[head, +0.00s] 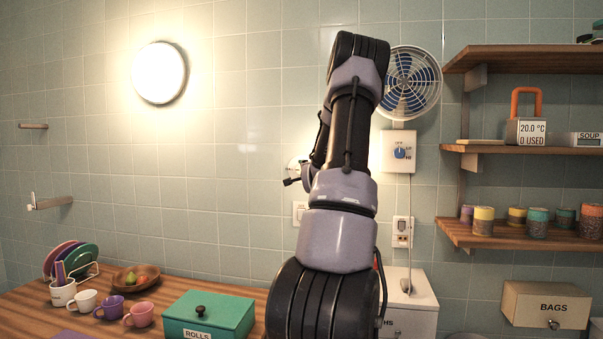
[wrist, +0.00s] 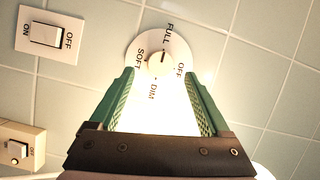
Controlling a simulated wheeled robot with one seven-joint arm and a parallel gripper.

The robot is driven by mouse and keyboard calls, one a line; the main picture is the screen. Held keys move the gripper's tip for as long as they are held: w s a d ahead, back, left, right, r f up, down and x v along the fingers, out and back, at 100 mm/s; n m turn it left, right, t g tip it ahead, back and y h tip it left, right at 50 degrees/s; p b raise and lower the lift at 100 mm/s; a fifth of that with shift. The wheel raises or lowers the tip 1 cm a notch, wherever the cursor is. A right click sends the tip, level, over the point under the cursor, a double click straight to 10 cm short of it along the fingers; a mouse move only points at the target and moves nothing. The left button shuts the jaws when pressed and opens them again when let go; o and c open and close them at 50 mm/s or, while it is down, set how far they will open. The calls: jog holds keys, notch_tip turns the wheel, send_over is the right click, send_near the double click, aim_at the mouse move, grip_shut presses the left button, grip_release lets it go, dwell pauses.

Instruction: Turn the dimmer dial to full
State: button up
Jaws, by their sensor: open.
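The dimmer dial (wrist: 157,64) is a round white plate with a cream knob at its middle, marked OFF, DIM, SOFT and FULL. A small dark mark on the knob points towards FULL. My gripper (wrist: 159,74) is open, its green fingers spread on either side below the knob in the wrist view. I cannot tell how far the fingertips are from the plate. Bright glare covers the area between the fingers. In the head view the dial (head: 294,166) is partly hidden by my arm. The round wall lamp (head: 160,73) glows brightly.
A rocker switch (wrist: 47,36) sits on the wall beside the dial, with another switch plate (wrist: 20,149) at lower left. A blue-knobbed control box (head: 399,152) hangs under the fan (head: 411,83). A green box (head: 207,315) and cups stand on the counter.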

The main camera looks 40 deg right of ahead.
jog(key=v, duration=0.6)
jog(key=shift+s, duration=0.2)
jog(key=shift+a, duration=0.2)
